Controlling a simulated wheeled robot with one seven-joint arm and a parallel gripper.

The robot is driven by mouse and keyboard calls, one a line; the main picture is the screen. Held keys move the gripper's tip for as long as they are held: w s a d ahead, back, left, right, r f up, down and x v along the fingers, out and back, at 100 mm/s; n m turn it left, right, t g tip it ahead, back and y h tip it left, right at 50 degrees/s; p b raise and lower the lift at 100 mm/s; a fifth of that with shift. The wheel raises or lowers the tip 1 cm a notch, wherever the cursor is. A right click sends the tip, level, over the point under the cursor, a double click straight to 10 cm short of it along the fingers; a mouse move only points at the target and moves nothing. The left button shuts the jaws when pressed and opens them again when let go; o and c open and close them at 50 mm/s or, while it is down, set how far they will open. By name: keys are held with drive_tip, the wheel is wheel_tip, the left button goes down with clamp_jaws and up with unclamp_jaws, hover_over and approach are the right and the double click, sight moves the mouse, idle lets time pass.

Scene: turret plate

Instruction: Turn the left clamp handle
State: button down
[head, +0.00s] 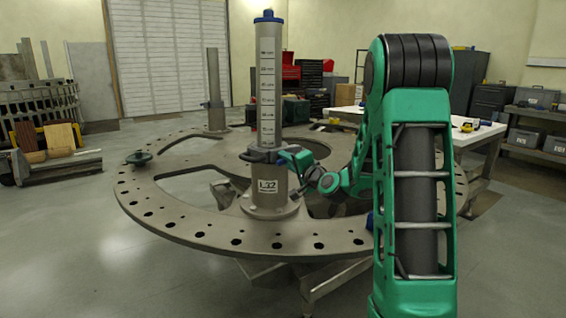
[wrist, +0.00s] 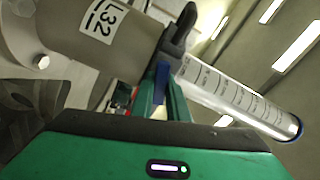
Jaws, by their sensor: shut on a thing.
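A grey post (head: 268,95) with a marked scale, a blue cap and a label reading L32 stands upright on the round turret plate (head: 190,222). My gripper (head: 296,160) reaches the post's right side at clamp height and is shut on the handle.
A second post (head: 214,85) with a clamp stands farther back on the plate. A white table (head: 480,132) stands behind my arm at right. The floor at front left is clear.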

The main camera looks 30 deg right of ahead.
drive_tip(key=shift+f+m, duration=0.25)
drive_tip(key=shift+m, duration=1.55)
drive_tip(key=c, duration=1.7)
unclamp_jaws()
drive_tip(key=s, duration=1)
drive_tip(key=shift+s+a, duration=0.2)
drive_tip(key=shift+s, duration=0.2)
